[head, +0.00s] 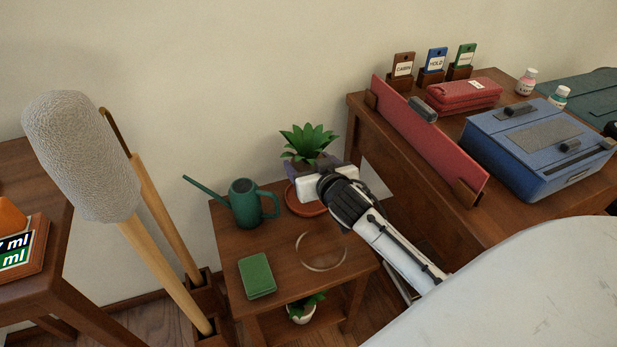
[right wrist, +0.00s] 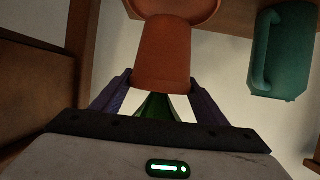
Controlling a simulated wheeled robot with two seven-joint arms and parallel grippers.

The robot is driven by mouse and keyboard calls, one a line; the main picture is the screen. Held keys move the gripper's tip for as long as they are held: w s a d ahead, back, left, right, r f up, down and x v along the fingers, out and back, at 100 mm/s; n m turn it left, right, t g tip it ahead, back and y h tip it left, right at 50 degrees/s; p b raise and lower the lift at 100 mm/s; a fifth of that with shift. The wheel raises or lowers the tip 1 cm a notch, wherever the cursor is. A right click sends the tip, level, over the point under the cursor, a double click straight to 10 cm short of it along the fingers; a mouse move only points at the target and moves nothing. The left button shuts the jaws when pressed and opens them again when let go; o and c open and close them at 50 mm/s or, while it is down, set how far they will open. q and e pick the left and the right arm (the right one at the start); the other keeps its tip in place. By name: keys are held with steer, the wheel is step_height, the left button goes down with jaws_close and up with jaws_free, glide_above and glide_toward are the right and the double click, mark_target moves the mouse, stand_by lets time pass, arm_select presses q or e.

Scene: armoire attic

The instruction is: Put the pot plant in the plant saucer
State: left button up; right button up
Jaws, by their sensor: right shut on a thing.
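The pot plant shows green leaves (head: 309,142) in the head view; its pot is hidden behind my right gripper (head: 318,167). In the right wrist view the orange pot (right wrist: 163,55) appears upside down between the two purple fingers of my right gripper (right wrist: 158,103), which are shut on the plant. The terracotta plant saucer (head: 304,206) lies on the small wooden table, partly covered by the gripper. Its rim (right wrist: 178,8) shows just past the pot's base in the wrist view; I cannot tell whether they touch. My left gripper is not in view.
A green watering can (head: 245,203) stands left of the saucer. A pale ring (head: 321,251) and a green book-like block (head: 257,275) lie in front. A small white-potted plant (head: 302,313) is on the lower shelf. A desk with a red panel (head: 425,130) stands right.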

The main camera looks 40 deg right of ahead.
step_height(320, 180, down, 3)
steer(key=shift+f+b, duration=0.1)
steer(key=shift+b, duration=0.55)
steer(key=o, duration=1.1)
steer(key=shift+f, duration=0.3)
steer(key=o, duration=0.4)
steer(key=shift+r, duration=0.1)
steer(key=shift+o, duration=0.2)
steer(key=shift+r, duration=0.1)
